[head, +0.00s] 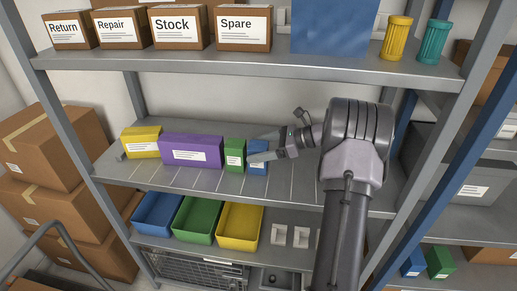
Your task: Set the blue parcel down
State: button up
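The blue parcel (258,169) is upright on the middle shelf (300,190), at the right end of a row of parcels. It stands close beside the green parcel (234,160); I cannot tell whether they touch. My gripper (260,147) reaches in from the right, with one finger across the front of the blue parcel and the other behind its top. The fingers appear closed on it. The front finger hides part of its face and label. Its base looks level with the shelf, but a small gap cannot be ruled out.
A purple parcel (191,154) and a yellow parcel (141,144) stand further left on the same shelf. The shelf is bare just right of the blue parcel. The upper shelf (250,63) holds labelled boxes. Blue, green and yellow bins (240,225) sit below.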

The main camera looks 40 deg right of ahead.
jog(key=shift+s+d+r, duration=0.1)
jog(key=shift+r, duration=0.2)
jog(key=p+v, duration=0.3)
jog(key=v, duration=0.3)
jog(key=shift+s+d+r, duration=0.1)
jog(key=shift+s+d, duration=0.15)
jog(key=shift+s, duration=0.05)
jog(key=shift+s+d, duration=0.1)
jog(key=shift+s, duration=0.05)
